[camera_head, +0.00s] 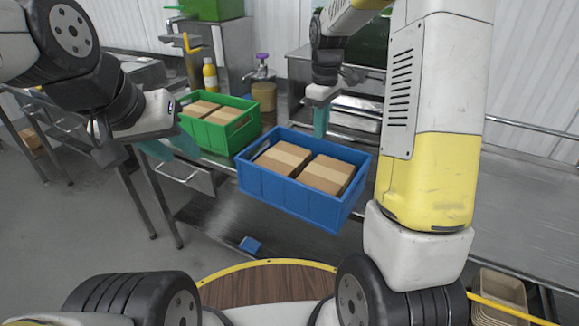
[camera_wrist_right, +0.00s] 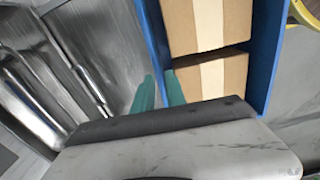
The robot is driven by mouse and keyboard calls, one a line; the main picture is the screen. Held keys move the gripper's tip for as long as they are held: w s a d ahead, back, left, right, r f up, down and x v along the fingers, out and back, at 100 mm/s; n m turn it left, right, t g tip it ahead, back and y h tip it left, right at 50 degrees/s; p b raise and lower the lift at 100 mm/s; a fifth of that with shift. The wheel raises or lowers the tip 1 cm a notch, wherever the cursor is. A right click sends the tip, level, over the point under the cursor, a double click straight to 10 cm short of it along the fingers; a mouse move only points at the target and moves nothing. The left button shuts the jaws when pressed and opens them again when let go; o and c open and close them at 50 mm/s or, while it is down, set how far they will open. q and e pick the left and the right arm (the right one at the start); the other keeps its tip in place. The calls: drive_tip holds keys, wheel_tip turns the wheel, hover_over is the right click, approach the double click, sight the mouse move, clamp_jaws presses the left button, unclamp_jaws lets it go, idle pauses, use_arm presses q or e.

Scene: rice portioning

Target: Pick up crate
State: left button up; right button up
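A blue crate (camera_head: 290,197) with two brown cardboard boxes in it is at the centre of the head view, jutting past the worktop's front edge. I cannot tell whether it still rests on the worktop. My right gripper (camera_head: 321,118) is at its far wall. In the right wrist view my right gripper (camera_wrist_right: 160,92) has its teal fingers on either side of the crate wall (camera_wrist_right: 155,30), close against it. A green crate (camera_head: 206,133), also with boxes, stands left of it. My left gripper (camera_head: 172,148) is open and empty, near the green crate's left end.
A yellow bottle (camera_head: 210,76) and a jar with a purple top (camera_head: 263,88) stand behind the green crate. A small blue item (camera_head: 250,245) lies low in front. Stacked tan trays (camera_head: 499,292) are at lower right. A rail (camera_head: 530,132) runs along the right wall.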

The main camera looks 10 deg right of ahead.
sight(320, 151)
drive_tip(key=shift+w+a+f, duration=0.1)
drive_tip(key=shift+w+f, duration=0.1)
drive_tip(key=shift+f, duration=0.45)
drive_tip(key=f, duration=0.7)
drive_tip(key=shift+s+d+f, duration=0.15)
drive_tip(key=shift+s+d, duration=0.05)
drive_tip(key=shift+d, duration=0.05)
clamp_jaws()
drive_tip(key=shift+w, duration=0.1)
idle(0.6)
